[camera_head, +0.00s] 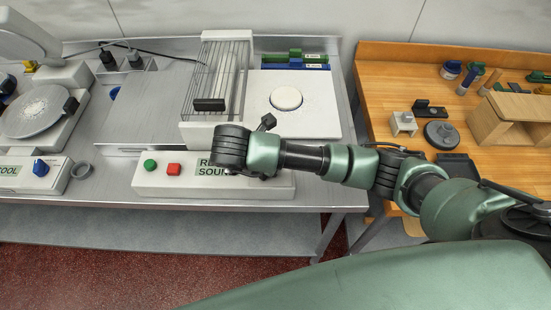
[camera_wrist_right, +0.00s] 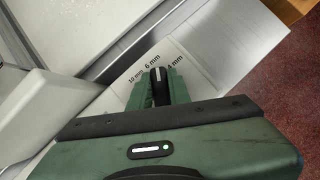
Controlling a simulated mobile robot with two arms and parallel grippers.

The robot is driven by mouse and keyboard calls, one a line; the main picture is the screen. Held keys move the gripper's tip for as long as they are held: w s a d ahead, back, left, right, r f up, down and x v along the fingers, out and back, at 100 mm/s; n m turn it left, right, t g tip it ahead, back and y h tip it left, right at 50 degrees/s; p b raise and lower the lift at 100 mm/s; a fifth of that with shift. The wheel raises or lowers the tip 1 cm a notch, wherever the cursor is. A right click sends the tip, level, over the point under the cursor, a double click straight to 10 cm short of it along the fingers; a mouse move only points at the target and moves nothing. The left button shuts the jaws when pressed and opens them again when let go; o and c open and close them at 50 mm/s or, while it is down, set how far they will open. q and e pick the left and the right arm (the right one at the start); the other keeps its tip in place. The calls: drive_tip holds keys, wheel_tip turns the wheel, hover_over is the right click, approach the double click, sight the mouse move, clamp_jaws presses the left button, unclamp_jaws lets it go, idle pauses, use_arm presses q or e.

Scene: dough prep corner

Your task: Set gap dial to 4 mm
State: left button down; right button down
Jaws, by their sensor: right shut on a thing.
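The gap dial (camera_wrist_right: 157,75) is a black knob with a white line, seen in the right wrist view between the green fingers of my right gripper (camera_wrist_right: 158,88). The fingers are shut on it. Its white line points up the picture, near the 6 mm label (camera_wrist_right: 152,61). My left gripper is out of view.
The front panel has a green button (camera_head: 150,165) and a red button (camera_head: 174,169). A wire guard (camera_head: 222,62) and a white board with a round dough piece (camera_head: 286,98) lie behind. A wooden table (camera_head: 400,70) with small items stands at the right.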

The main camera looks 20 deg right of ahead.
drive_tip(key=shift+s+f, duration=0.1)
drive_tip(key=shift+f, duration=0.05)
drive_tip(key=c, duration=1.2)
unclamp_jaws()
drive_tip(key=shift+c, duration=0.2)
